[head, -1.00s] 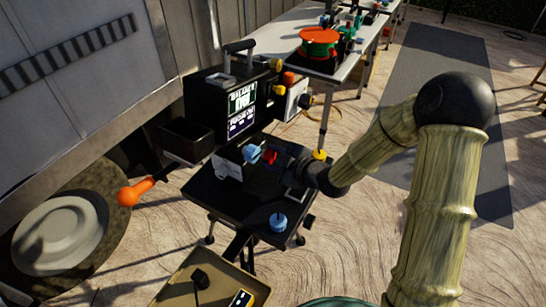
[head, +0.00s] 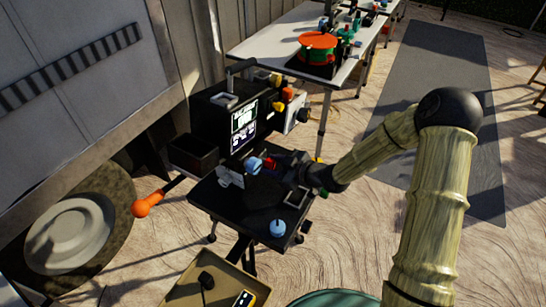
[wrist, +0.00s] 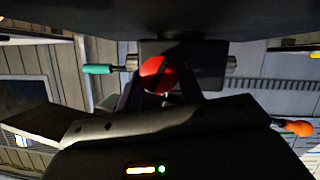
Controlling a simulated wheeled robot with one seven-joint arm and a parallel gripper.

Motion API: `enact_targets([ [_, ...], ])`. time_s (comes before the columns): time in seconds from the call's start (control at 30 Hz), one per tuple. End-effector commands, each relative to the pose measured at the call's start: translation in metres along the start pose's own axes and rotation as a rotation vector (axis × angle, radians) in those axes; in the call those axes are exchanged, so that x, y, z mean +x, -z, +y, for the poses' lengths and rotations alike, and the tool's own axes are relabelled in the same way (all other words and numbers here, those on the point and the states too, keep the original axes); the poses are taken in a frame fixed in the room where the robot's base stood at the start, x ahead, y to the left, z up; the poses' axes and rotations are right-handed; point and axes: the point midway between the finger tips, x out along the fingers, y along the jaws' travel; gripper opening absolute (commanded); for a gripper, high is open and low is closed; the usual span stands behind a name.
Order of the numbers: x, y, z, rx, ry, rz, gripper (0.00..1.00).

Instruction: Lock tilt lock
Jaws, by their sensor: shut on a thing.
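A red knob (head: 269,164) shows above the black cart top, just right of a light-blue knob (head: 254,165). My gripper (head: 281,163) reaches it from the right and is shut on it. In the wrist view the red knob (wrist: 157,74) sits between the two dark fingers of my gripper (wrist: 160,88). The fingers hide part of its sides and the mount behind it is dark. No label shows which knob is the tilt lock.
A second blue knob (head: 277,228) stands at the cart's front corner. A black monitor box (head: 222,118) and an open dark bin (head: 194,153) stand behind. An orange-ended handle (head: 142,206) sticks out left. A teal handle (wrist: 98,69) shows in the wrist view.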

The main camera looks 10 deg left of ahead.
Motion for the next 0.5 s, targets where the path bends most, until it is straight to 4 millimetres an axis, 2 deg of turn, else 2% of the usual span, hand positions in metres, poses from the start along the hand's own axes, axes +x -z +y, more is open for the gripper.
enact_targets([
  [0.03, -0.0035, 0.0064, 0.0026, 0.046, 0.018, -0.001, 0.14],
  [0.5, -0.0018, 0.0029, 0.0055, 0.427, 0.177, -0.001, 0.14],
])
